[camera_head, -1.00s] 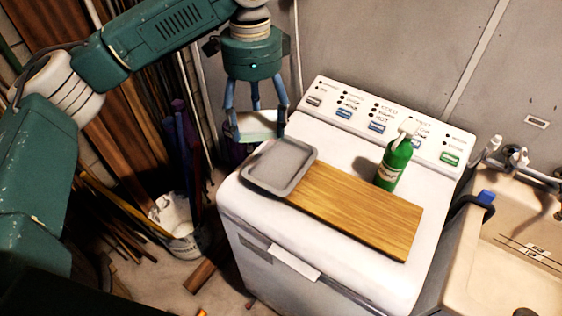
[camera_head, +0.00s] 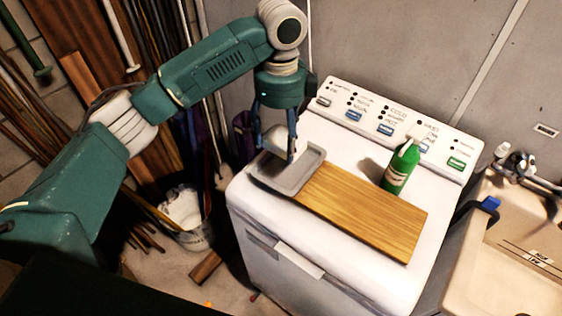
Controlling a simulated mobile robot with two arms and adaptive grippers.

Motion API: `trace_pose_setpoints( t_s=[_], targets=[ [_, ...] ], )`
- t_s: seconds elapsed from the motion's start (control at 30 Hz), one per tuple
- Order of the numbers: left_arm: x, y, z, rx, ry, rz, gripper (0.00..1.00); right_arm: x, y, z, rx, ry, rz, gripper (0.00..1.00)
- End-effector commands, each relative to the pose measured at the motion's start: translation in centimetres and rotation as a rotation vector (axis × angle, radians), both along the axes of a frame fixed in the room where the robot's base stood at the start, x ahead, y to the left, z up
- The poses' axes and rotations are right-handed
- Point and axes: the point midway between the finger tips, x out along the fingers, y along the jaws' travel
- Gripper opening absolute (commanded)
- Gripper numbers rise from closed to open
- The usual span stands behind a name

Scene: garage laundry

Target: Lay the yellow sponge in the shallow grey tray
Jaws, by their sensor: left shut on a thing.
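The shallow grey tray (camera_head: 307,178) lies on the white washing machine's top at its left, beside the wooden board. My left gripper (camera_head: 275,150) points down over the back left part of the tray, its fingers shut on a pale block-shaped sponge (camera_head: 276,140). The sponge looks whitish rather than yellow here, and the fingers partly hide it. It overlaps the tray's back edge in the picture; whether it touches the tray I cannot tell. My right gripper is not in view.
A wooden board (camera_head: 370,213) lies right of the tray. A green bottle (camera_head: 400,168) stands behind the board. The washing machine (camera_head: 345,276) has a raised control panel at its back. A sink (camera_head: 520,245) is at the right, and a white bucket (camera_head: 190,225) stands on the floor at left.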

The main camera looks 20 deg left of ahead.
Motion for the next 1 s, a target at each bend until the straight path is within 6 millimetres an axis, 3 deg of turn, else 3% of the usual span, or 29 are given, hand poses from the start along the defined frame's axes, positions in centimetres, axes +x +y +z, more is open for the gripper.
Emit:
trace_pose_setpoints(
  t_s=[0.2, 0.6, 1.0],
  targets=[
    [-0.1, 0.1, -4.3, 0.002, 0.002, 0.000, 0.48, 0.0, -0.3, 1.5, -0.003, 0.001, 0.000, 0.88],
    [-0.1, 0.1, -9.1, 0.001, 0.003, 0.002, 0.48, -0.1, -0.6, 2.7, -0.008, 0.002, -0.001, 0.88],
    [0.0, 0.0, -10.0, 0.001, 0.000, 0.001, 0.48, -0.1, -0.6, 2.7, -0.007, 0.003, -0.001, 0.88]
  ],
)
